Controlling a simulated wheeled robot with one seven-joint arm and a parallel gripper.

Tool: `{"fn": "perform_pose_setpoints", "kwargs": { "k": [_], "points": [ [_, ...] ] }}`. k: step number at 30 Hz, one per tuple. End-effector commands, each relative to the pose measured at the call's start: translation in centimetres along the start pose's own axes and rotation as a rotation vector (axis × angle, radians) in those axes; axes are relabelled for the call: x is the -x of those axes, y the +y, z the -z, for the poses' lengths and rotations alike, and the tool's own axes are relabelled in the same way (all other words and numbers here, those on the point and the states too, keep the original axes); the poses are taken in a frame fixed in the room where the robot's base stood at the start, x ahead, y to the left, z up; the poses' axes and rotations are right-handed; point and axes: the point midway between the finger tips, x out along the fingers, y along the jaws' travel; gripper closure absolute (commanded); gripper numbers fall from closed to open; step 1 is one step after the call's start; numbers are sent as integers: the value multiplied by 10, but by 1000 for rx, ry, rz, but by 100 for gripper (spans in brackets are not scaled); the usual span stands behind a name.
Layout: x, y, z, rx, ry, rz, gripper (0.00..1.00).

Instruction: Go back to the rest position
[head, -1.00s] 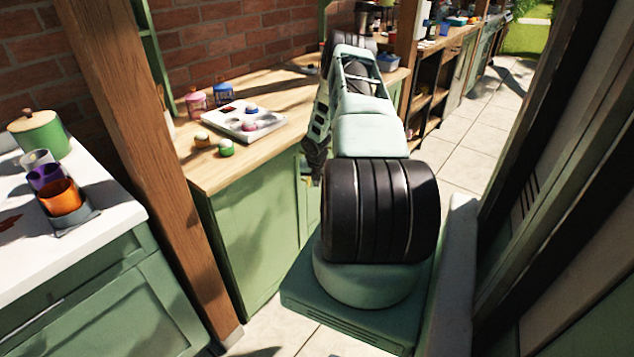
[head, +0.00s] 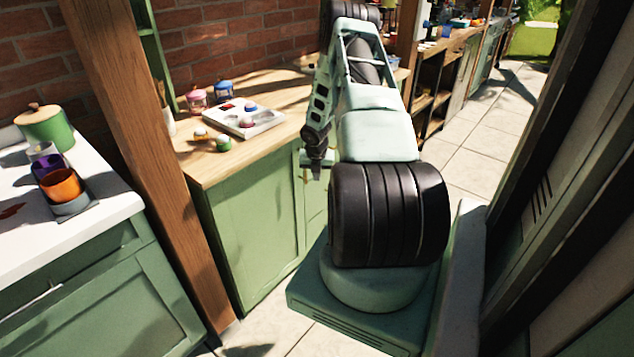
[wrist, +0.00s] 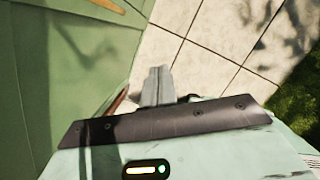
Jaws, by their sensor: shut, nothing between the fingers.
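My gripper (head: 312,174) hangs at the end of my arm in the head view, fingers down, beside the front edge of the wooden counter (head: 205,177) and near the green cabinet doors. In the wrist view my gripper (wrist: 157,86) shows its grey fingers together, with nothing between them. Below it are the pale floor tiles (wrist: 210,50) and the green cabinet front (wrist: 60,60).
On the wooden counter are a white tray (head: 270,125), small painted pots, a pink jar (head: 196,100) and a blue jar (head: 223,92). At left, a white counter holds cups and a green canister (head: 45,127). A wooden post (head: 140,150) stands between the counters.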

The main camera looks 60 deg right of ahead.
Motion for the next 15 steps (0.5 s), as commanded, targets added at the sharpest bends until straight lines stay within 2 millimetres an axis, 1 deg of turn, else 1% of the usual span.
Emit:
{"fn": "perform_pose_setpoints", "kwargs": {
  "k": [1,6,10,15],
  "points": [
    [10,-1,-1,-2,-3,-1,100],
    [33,-3,-2,-2,-2,0,100],
    [41,-4,-1,0,0,0,100],
    [43,-4,-1,0,0,0,100]
  ]
}}
